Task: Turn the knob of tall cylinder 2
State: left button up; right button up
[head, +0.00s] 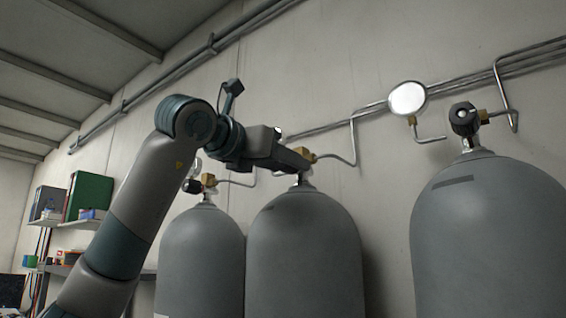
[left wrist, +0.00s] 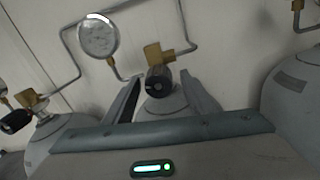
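Three tall grey cylinders stand along the wall in the head view. The middle cylinder (head: 305,255) has a brass valve (head: 305,156), and its knob is hidden behind my left gripper (head: 300,163). In the left wrist view the black knob (left wrist: 158,80) shows in front of the brass fitting (left wrist: 153,54), above the cylinder's shoulder. My left gripper (left wrist: 162,87) is open, with one finger on each side of the knob. Gaps show between the fingers and the knob, so it is not gripped. My right gripper is not in view.
The left cylinder (head: 200,265) and the right cylinder (head: 490,240) have black knobs of their own. Round gauges, such as this one (head: 407,98), and thin pipes (head: 350,140) run close along the wall. A shelf with green and grey binders (head: 88,196) is at far left.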

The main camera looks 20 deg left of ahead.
pick_arm(q)
jog(key=shift+s+r, duration=0.1)
jog(key=shift+s+a, duration=0.15)
jog(key=shift+s, duration=0.2)
jog(key=shift+s+a, duration=0.15)
jog(key=shift+s, duration=0.25)
jog(key=b+v, duration=0.3)
jog(key=v, duration=1.2)
jog(key=shift+s, duration=0.3)
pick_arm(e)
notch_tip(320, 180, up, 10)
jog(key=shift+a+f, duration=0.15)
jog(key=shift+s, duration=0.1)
